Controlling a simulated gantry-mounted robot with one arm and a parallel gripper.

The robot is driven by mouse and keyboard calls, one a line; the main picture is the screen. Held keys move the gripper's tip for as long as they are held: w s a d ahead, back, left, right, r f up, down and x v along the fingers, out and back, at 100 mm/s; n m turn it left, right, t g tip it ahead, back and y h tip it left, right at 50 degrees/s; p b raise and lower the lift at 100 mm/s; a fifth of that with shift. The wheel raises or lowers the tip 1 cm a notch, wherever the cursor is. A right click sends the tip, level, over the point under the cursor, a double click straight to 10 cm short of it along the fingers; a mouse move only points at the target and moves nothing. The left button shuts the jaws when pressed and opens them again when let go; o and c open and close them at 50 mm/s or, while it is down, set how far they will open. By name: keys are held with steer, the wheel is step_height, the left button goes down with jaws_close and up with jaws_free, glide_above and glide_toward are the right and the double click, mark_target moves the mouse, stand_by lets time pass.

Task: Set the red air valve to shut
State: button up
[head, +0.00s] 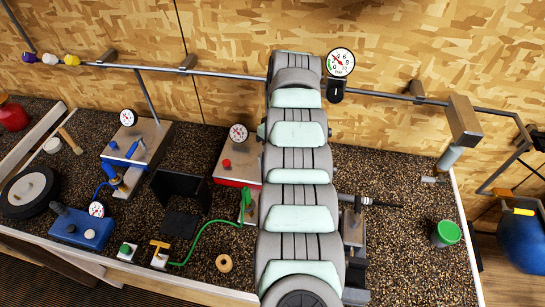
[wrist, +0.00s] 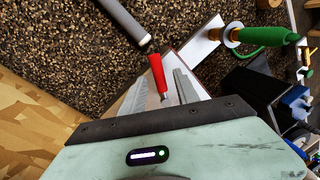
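The red air valve shows in the wrist view as a red lever handle (wrist: 157,72) with a metal stem at its lower end. It lies slanted between the finger lines of my gripper (wrist: 165,80). The fingers are apart, with visible gaps beside the lever; I cannot tell whether either touches it. In the head view my arm covers the gripper and the lever. A green-handled fitting (wrist: 265,37) with a brass collar sits on a pale plate right of the lever; it also shows in the head view (head: 245,200), left of my arm.
A red-based box (head: 236,181) with a gauge (head: 238,133) stands left of my arm. A green hose (head: 207,235) runs along the speckled bench. A wall pipe (head: 225,73) carries another gauge (head: 340,63). A grey tube (wrist: 122,20) lies near the fingers.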

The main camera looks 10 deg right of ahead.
steer(key=shift+r, duration=0.1)
steer(key=shift+r, duration=0.6)
step_height(320, 180, up, 19)
steer(key=p, duration=1.6)
steer(key=shift+f, duration=0.15)
steer(key=shift+c, duration=0.3)
